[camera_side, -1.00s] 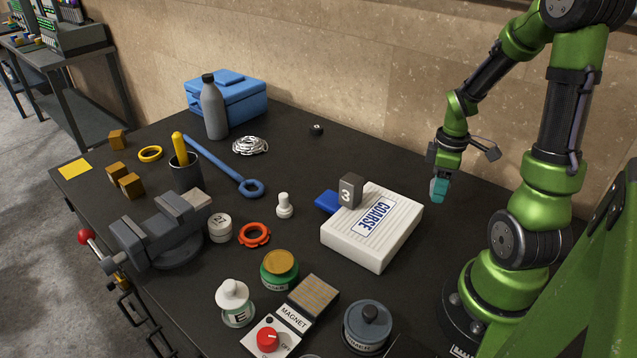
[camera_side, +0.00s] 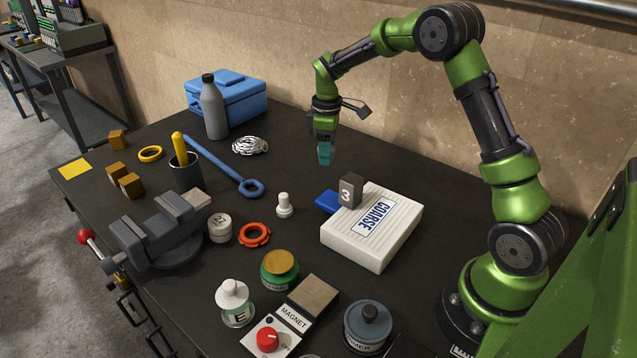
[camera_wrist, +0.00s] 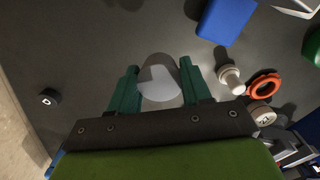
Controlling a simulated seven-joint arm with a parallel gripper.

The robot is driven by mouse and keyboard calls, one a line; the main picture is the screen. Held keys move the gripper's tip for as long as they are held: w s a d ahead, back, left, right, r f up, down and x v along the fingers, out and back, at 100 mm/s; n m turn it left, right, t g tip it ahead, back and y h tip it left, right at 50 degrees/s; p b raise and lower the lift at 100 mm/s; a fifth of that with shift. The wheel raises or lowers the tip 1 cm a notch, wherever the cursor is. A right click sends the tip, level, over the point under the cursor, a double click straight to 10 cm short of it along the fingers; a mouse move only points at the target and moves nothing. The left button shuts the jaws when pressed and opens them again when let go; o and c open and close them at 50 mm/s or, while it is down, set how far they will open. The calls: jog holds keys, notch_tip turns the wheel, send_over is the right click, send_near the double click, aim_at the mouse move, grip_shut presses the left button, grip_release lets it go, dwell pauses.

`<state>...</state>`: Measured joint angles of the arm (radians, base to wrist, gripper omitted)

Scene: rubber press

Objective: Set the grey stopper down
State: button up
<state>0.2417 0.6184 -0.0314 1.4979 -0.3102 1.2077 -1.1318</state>
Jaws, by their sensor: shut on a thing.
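The grey stopper (camera_wrist: 160,80) sits between the two teal fingertips of my gripper (camera_wrist: 157,88) in the wrist view, its rounded light grey top showing. In the side view my gripper (camera_side: 325,152) points down above the back middle of the bench, apart from the other objects. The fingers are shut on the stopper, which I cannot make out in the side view.
Bare black bench (camera_side: 390,165) lies around and right of my gripper. A white peg (camera_side: 284,205), a blue block (camera_side: 328,202) and a white COARSE box (camera_side: 345,245) stand nearer the camera.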

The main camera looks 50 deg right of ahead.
jog(key=w+r, duration=0.1)
jog(key=w, duration=0.2)
jog(key=m, duration=0.2)
send_over(316, 182)
notch_tip(316, 182, down, 4)
jog(key=shift+s+a+f, duration=0.1)
jog(key=shift+f, duration=0.05)
jog(key=shift+n, duration=0.3)
jog(key=shift+f, duration=2.3)
jog(key=o, duration=1.1)
jog(key=shift+f, duration=0.15)
jog(key=shift+c, duration=0.2)
